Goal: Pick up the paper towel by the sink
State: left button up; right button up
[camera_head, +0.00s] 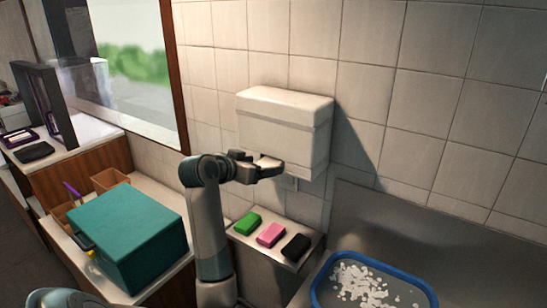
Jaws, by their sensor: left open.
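A white paper towel dispenser (285,125) is fixed to the tiled wall, left of the sink (455,260). A small pale piece, perhaps the paper towel (289,182), shows under its lower edge, partly hidden by my left gripper. My left gripper (272,167) is open, just in front of the dispenser's lower left part, with its fingers pointing right. No towel can be seen between the fingers, and whether they touch the dispenser cannot be told. My right gripper is out of view.
Green (247,222), pink (271,234) and black (296,247) sponges lie on a ledge below the dispenser. A blue-rimmed tub (320,290) with white bits stands in the sink.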

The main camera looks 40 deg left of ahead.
pick_arm(q)
jog(key=shift+w+a+f, duration=0.1)
jog(key=shift+w+f, duration=0.2)
jog(key=shift+w, duration=0.2)
jog(key=c, duration=1.1)
